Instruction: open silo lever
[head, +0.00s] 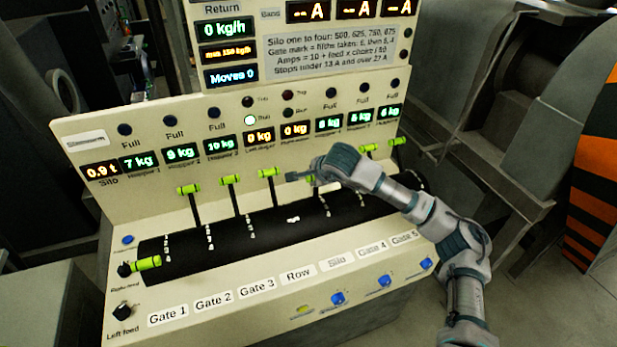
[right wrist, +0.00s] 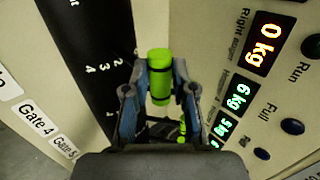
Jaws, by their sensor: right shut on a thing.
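The silo panel carries a row of black levers with green handles on a dark curved drum. The "Silo" label (head: 337,262) is on the front ledge. My left gripper is not in view.
One green handle (head: 148,262) lies low at the left. Displays (head: 215,150) line the panel, and blue knobs (head: 338,298) its front edge.

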